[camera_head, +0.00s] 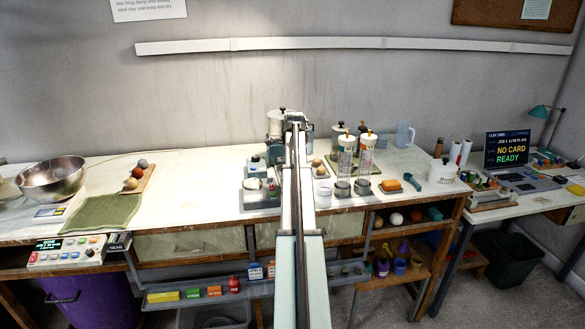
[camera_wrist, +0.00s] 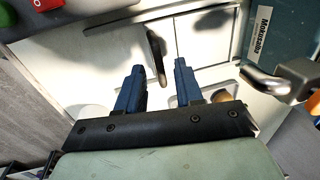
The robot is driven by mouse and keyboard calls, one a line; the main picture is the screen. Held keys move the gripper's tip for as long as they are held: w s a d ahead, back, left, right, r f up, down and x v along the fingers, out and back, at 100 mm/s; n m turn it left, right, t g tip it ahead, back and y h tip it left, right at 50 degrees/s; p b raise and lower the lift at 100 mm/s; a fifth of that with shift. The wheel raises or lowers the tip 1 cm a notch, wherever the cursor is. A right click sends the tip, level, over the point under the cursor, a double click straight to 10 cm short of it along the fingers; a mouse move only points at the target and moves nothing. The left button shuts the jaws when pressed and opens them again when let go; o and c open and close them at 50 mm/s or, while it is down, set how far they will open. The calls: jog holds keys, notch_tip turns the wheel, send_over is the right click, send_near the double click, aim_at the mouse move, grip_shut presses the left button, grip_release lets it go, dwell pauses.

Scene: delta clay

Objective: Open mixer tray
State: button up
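The mixer (camera_head: 277,122) stands at the back of the white counter in the head view, partly hidden behind my arm. My gripper (camera_head: 296,119) is in front of it. In the wrist view, my gripper (camera_wrist: 159,68) has its two blue fingers apart with nothing held between them. A dark upright handle (camera_wrist: 155,50) on a pale surface shows beyond the gap between the fingertips; I cannot tell if it belongs to the mixer tray. The tray itself cannot be made out clearly in the head view.
A teal body with a white label (camera_wrist: 262,32) and a metal lever (camera_wrist: 278,84) are close on the right in the wrist view. Two clear cylinders (camera_head: 346,160) stand right of my arm. A steel bowl (camera_head: 52,180) and green cloth (camera_head: 100,214) lie left.

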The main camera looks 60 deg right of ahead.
grip_shut()
dwell(1.4)
